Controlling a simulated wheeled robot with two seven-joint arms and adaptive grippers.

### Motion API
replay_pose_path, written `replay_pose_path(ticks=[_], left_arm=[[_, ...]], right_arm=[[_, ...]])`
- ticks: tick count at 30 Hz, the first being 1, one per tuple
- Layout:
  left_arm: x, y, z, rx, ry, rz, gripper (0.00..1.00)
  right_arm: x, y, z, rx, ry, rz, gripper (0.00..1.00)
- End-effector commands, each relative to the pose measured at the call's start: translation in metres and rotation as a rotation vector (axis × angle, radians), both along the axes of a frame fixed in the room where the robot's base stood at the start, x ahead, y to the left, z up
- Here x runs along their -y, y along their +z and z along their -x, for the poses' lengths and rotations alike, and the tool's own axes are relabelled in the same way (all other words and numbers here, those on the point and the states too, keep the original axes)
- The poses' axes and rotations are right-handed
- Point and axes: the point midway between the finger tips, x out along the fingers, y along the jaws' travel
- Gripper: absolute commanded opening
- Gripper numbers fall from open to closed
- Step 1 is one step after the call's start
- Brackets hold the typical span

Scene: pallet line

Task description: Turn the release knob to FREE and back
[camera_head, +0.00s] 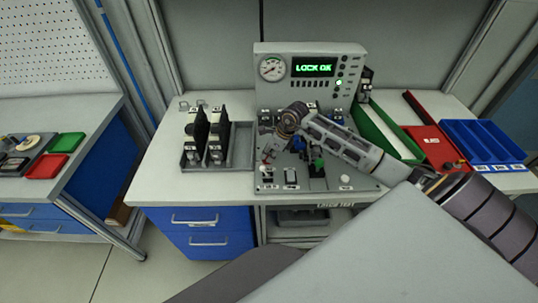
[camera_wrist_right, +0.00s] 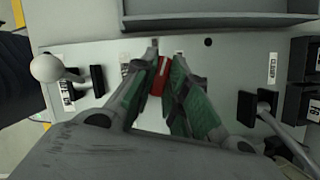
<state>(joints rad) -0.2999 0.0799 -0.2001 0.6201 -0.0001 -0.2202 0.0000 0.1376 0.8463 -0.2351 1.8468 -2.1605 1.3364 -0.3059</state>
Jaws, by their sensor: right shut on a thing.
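The test panel (camera_head: 345,172) stands on the bench, and its screen (camera_head: 314,67) reads "LOCK OK" in green. My right gripper (camera_head: 268,153) reaches over the panel's left part from the right. In the right wrist view my right gripper (camera_wrist_right: 162,62) is shut on a small red part (camera_wrist_right: 158,75), which looks like the release knob. Its green-padded fingers stand on either side and hide most of it. I cannot read the knob's markings or its exact angle. My left gripper is not in view.
A lever with a white ball (camera_wrist_right: 46,67) and a lever in a black bracket (camera_wrist_right: 268,112) flank the gripper closely. A grey tray (camera_head: 241,148) with black parts stands left of the panel. Blue bins (camera_head: 483,143) and a red tray (camera_head: 434,146) stand right.

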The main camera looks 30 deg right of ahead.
Motion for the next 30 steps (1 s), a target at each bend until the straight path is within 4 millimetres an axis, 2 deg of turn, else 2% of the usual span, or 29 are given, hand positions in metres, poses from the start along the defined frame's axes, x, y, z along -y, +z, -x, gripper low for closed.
replay_pose_path(ticks=[20,30], left_arm=[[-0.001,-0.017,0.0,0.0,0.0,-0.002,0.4],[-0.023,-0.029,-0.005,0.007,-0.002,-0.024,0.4]], right_arm=[[-0.004,-0.004,0.003,-0.006,-0.34,0.0,0.0],[-0.004,-0.005,0.003,-0.005,-0.528,-0.001,0.0]])
